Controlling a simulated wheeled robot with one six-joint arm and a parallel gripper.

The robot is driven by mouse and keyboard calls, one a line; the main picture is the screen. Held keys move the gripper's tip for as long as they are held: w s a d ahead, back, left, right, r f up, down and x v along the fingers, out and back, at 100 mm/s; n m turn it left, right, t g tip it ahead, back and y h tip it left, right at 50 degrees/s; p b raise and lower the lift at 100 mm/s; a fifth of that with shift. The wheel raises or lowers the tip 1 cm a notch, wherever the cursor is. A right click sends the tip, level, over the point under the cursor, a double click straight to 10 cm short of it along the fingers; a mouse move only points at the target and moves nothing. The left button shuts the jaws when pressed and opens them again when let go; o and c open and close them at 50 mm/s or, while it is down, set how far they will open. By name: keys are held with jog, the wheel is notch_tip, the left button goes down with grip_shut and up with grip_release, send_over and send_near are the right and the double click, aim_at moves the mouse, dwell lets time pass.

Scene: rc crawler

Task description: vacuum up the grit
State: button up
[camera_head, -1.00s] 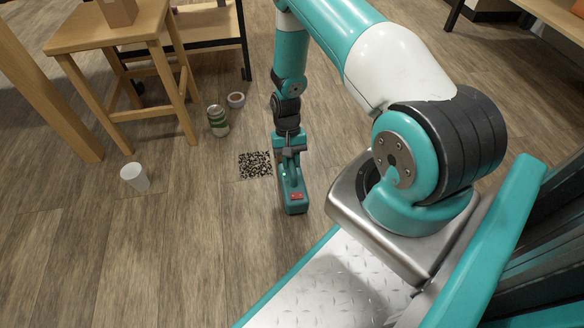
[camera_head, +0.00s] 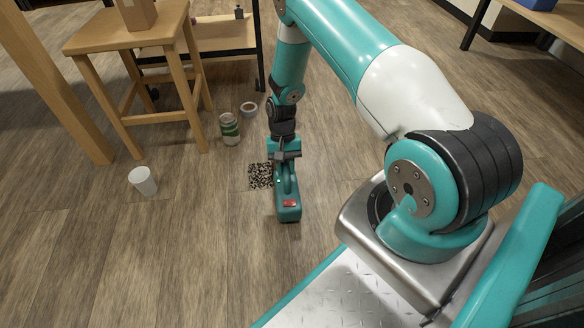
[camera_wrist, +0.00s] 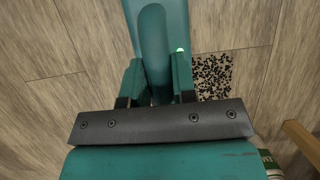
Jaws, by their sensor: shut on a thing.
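The grit (camera_head: 260,176) is a patch of dark specks on the wooden floor. It also shows in the wrist view (camera_wrist: 211,76), on the right beside the vacuum. A teal handheld vacuum (camera_head: 288,208) with a red patch is at the grit's right edge, low at the floor. My gripper (camera_head: 285,155) is shut on the vacuum's handle. In the wrist view the two fingers (camera_wrist: 155,85) are on either side of the vacuum (camera_wrist: 152,40), and a small green light shows on it. The vacuum's far end is hidden by my gripper and arm.
A green-and-white can (camera_head: 229,129) and a roll of tape (camera_head: 248,108) stand behind the grit. A white cup (camera_head: 143,181) stands at the left. A wooden stool (camera_head: 130,42) is at the upper left. The floor in front is clear.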

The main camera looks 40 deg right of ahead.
jog(key=shift+a, duration=0.3)
jog(key=shift+s+a+p, duration=0.25)
jog(key=shift+s+a, duration=0.65)
jog(key=shift+s, duration=0.45)
jog(key=shift+s+a+p, duration=0.3)
jog(key=shift+s+a, duration=0.65)
jog(key=shift+s, duration=0.45)
jog(key=shift+s+a+p, duration=0.25)
jog(key=shift+s+a, duration=0.65)
jog(key=shift+s, duration=0.45)
jog(key=shift+w+a+b, duration=0.45)
jog(key=shift+w+a, duration=0.15)
jog(key=shift+a, duration=0.3)
jog(key=shift+w+b, duration=1.2)
jog(key=shift+w, duration=5.15)
jog(key=shift+s+a+p, duration=3.1)
jog(key=shift+s+p, duration=0.25)
jog(key=shift+s, duration=1)
notch_tip(320, 180, up, 6)
jog(key=p, duration=0.5)
